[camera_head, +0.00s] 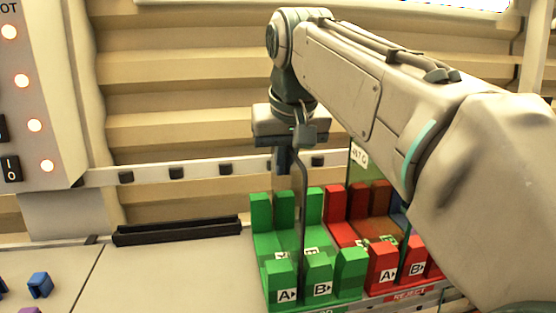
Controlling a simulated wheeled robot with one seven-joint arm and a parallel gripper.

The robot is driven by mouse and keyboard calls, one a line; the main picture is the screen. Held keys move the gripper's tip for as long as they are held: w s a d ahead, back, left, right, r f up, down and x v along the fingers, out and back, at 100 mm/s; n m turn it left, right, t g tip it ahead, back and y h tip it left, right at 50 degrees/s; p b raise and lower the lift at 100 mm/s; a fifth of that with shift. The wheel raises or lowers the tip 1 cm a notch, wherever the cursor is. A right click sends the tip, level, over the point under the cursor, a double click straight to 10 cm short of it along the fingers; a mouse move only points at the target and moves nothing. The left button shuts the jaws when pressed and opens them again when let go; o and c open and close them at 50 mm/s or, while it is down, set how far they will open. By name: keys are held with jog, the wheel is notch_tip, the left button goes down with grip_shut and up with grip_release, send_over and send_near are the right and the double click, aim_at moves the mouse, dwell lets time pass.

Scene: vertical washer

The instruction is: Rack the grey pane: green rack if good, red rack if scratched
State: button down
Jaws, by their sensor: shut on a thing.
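My gripper (284,165) points down above the green rack (335,296) and is shut on the top of the grey pane (304,205). The pane hangs upright and almost edge-on, so it shows mostly as a thin dark edge. Its lower end reaches down among the green posts, over the gap between the posts marked A and B. I cannot tell whether it is seated there. Any scratches are not visible from this side. The red rack (384,281) stands just right of the green one, partly hidden by my arm.
A greenish see-through pane (362,178) with a white label stands at the red rack. A long black slotted holder (178,230) lies on the counter to the left. A blue piece (40,285) is at far left. The counter (170,275) between is clear.

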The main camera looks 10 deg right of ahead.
jog(key=shift+f+b, duration=0.4)
jog(key=shift+f, duration=0.1)
dwell(0.5)
jog(key=c, duration=1.5)
grip_release()
jog(key=shift+f, duration=0.1)
jog(key=p+v, duration=0.2)
jog(key=v, duration=1.2)
jog(key=shift+s, duration=0.1)
